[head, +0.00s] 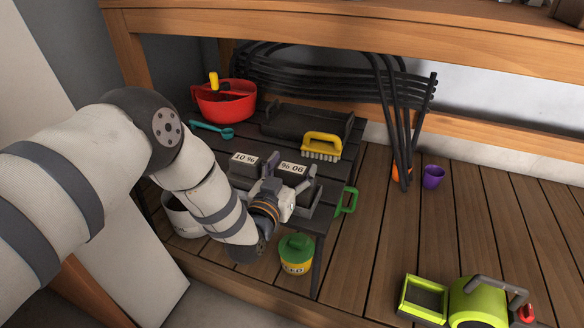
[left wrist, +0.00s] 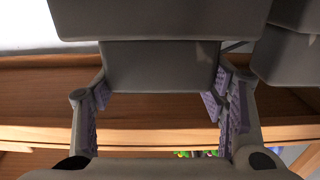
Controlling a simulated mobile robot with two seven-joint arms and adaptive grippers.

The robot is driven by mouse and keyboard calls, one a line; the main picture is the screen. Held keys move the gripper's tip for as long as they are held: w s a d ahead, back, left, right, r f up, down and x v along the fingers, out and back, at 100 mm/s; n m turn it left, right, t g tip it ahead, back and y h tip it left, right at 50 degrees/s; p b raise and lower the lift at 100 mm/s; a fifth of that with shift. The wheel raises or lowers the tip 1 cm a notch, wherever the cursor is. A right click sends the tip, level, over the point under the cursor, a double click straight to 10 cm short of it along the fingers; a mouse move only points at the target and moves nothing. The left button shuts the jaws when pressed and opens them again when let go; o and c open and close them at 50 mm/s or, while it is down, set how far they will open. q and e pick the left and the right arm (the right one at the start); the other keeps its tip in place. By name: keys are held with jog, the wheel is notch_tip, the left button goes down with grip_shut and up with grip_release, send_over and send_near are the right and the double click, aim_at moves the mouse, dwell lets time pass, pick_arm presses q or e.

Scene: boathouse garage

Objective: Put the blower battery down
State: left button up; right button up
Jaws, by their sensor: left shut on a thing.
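Two dark grey battery-like blocks with white labels, one reading "10 96" (head: 244,159) and one "96 06" (head: 291,168), are side by side over the dark slatted low table (head: 348,160). My left gripper (head: 280,172) is at these blocks and shut on one of them, seemingly the "96 06" one. In the left wrist view a grey block (left wrist: 160,66) sits between the purple-padded fingers, with a second grey block (left wrist: 290,50) to its right. Whether the held block touches what is below is hidden. My right gripper is not in view.
On the table are a black tray (head: 292,126), yellow brush (head: 322,146), teal scoop (head: 213,130) and red bowl (head: 225,104). A green-lidded yellow jar (head: 296,255) stands in front. A lime-green machine (head: 478,302) is at lower right. A wooden shelf (head: 350,25) hangs overhead.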

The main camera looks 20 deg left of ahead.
pick_arm(q)
jog(key=shift+f, duration=0.25)
jog(key=o, duration=2)
jog(key=shift+f, duration=0.1)
jog(key=s, duration=1.2)
jog(key=shift+a, duration=0.15)
grip_shut()
